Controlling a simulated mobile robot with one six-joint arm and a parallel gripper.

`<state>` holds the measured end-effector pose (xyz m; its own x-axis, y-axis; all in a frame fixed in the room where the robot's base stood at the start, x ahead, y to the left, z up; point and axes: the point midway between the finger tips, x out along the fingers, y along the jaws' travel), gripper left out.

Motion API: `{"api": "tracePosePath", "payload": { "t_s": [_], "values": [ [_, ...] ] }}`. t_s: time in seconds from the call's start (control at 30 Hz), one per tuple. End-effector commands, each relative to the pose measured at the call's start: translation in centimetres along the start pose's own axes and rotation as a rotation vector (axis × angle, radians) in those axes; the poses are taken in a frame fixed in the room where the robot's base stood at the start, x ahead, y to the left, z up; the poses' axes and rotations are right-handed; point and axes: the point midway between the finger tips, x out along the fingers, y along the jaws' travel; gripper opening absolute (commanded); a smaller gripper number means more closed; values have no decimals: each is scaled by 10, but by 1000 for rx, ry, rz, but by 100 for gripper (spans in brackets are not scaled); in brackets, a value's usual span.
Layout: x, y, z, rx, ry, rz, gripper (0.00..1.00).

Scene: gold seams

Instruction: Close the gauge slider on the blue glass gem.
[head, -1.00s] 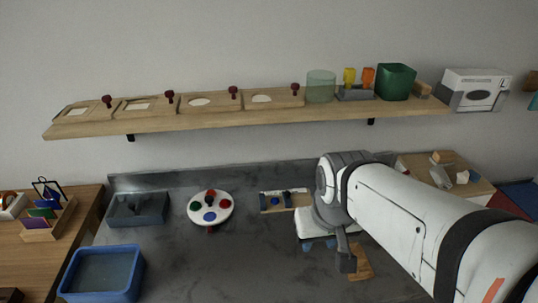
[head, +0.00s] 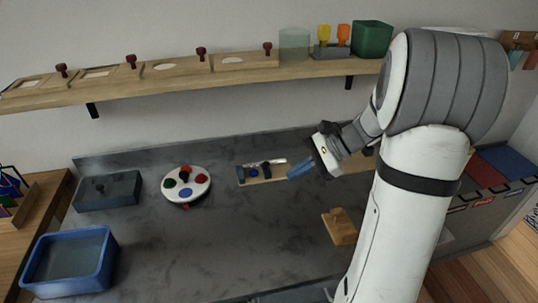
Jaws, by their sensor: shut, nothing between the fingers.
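The gauge (head: 262,173) is a light wooden strip with dark blocks on the grey worktop, near the back. The blue glass gem (head: 253,174) sits on it between a dark block at the left and the dark slider (head: 266,169) at its right. From here I cannot tell whether the slider touches the gem. My gripper (head: 290,175) has blue fingertips and is shut and empty. Its tips point left, at the right end of the gauge, to the right of the slider. Whether the tips touch the gauge is not clear.
A round white palette (head: 186,194) with coloured spots lies left of the gauge. A grey tray (head: 107,193) and a blue bin (head: 71,263) stand further left. A wooden block (head: 340,227) lies in front of my gripper. A wall shelf (head: 180,83) runs above. The front worktop is clear.

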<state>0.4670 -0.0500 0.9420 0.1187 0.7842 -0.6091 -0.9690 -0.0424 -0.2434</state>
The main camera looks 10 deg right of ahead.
Motion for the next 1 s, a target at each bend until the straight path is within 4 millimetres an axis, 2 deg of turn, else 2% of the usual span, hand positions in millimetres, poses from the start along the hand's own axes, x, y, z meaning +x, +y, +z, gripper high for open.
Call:
{"api": "tracePosePath", "payload": {
  "t_s": [0.03,0.2,0.3,0.37,0.47,0.63,1.0],
  "values": [
    [-2,-10,-29,96,-62,-63,0],
    [-26,-39,-87,325,-248,-245,0],
    [-38,-47,-110,400,-321,-315,0],
    [-43,-50,-118,427,-350,-341,0],
    [-45,-53,-124,447,-372,-362,0],
    [-31,-60,-119,448,-375,-362,0],
    [38,-92,-98,446,-373,-359,0]
  ]
}}
